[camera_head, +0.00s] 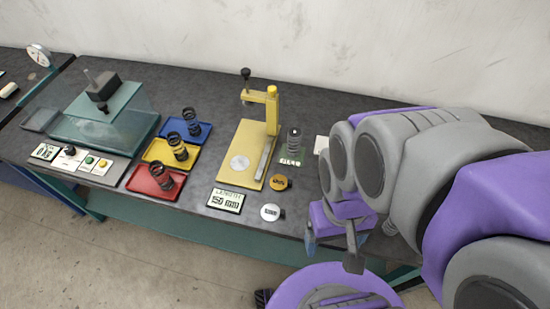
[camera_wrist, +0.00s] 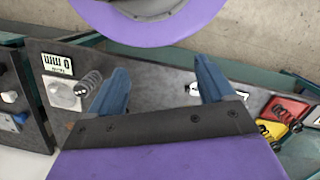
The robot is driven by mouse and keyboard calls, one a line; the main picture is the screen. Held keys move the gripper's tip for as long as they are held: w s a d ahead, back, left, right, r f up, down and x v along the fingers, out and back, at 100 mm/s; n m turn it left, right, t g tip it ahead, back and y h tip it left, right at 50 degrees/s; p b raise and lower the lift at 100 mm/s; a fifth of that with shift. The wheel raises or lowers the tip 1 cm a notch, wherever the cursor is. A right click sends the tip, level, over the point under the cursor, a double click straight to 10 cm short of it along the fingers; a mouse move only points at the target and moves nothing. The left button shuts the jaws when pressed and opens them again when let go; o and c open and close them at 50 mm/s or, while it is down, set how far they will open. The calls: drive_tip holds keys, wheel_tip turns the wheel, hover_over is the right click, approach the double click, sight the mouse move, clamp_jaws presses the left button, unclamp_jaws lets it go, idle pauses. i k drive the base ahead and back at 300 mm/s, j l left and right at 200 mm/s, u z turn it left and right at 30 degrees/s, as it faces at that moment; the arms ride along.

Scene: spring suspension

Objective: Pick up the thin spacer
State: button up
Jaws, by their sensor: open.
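Two small round pieces lie on the dark bench in the head view: a silver-white disc (camera_head: 270,212) near the front edge and a brass-yellow disc (camera_head: 281,183) just behind it. Both have small dark tabs and labels too small to read, so I cannot tell which is the thin spacer. My gripper (camera_head: 332,252) hangs at the bench's front edge, to the right of and apart from both discs. In the wrist view my gripper (camera_wrist: 160,63) shows two blue fingers spread wide with nothing between them. Neither disc can be clearly made out there.
A yellow press (camera_head: 243,150) stands behind the discs. A length display (camera_head: 226,200) is to their left. Red (camera_head: 152,181), yellow and blue trays hold dark springs. A grey spring (camera_head: 294,140) stands on a green plate. Bare bench lies right of the discs.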

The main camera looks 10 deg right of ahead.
sight(270, 212)
drive_tip(key=j+z, duration=0.25)
drive_tip(key=z, duration=0.25)
drive_tip(key=k+j+z, duration=0.2)
drive_tip(key=z, duration=0.25)
drive_tip(key=k+j+z, duration=0.4)
drive_tip(key=k+j, duration=0.8)
